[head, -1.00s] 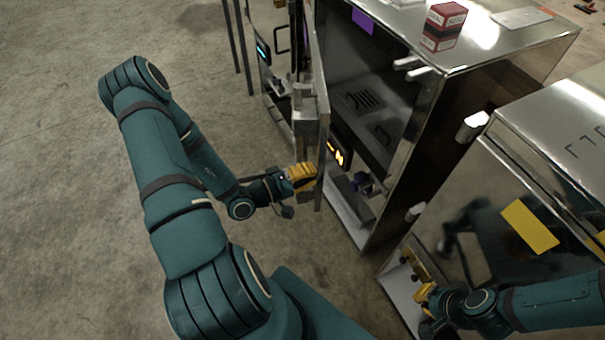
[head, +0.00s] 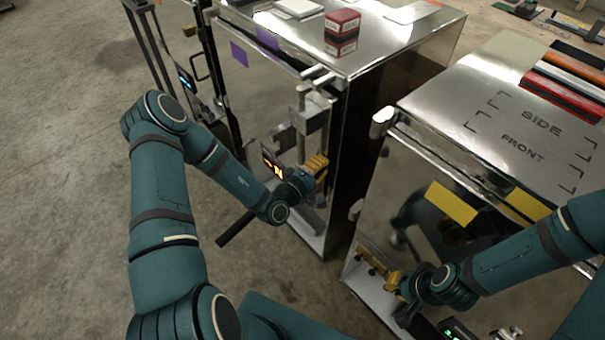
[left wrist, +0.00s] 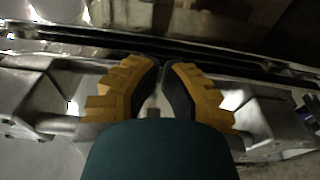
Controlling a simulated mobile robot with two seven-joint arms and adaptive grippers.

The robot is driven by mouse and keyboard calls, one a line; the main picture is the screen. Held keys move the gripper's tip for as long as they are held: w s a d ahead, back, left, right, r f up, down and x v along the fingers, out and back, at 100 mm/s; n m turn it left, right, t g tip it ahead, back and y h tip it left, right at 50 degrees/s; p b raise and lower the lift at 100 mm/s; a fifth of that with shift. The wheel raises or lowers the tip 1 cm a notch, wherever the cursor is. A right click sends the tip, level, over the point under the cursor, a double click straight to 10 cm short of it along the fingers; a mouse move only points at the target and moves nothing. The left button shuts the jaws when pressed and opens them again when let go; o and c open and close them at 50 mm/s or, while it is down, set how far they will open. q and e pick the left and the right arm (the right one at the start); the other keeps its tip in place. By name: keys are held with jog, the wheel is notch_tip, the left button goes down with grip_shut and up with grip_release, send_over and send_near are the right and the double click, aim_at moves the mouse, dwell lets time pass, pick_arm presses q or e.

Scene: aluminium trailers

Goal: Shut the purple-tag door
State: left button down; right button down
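The purple-tag door (head: 250,85) is a shiny metal panel on the left cabinet, with a purple tag (head: 238,53) near its top. My left gripper (head: 318,165) is at the lower end of this bar. In the left wrist view its yellow fingers (left wrist: 160,90) are almost together, in front of the metal bar hardware, with nothing clearly held. My right gripper (head: 393,284) is low by the yellow-tag door; its fingertips are too small to judge.
The yellow-tag cabinet (head: 480,120) stands to the right across a narrow dark gap. Red boxes (head: 342,32) stand on the left cabinet's top. Open concrete floor (head: 60,200) lies to the left.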

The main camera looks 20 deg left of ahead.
pick_arm(q)
jog(key=x, duration=0.2)
jog(key=shift+w+d+r, duration=0.15)
jog(key=shift+w+d, duration=0.1)
jog(key=shift+d, duration=0.05)
pick_arm(e)
jog(key=shift+s+r, duration=0.1)
jog(key=shift+r, duration=0.1)
pick_arm(q)
jog(key=shift+r, duration=0.1)
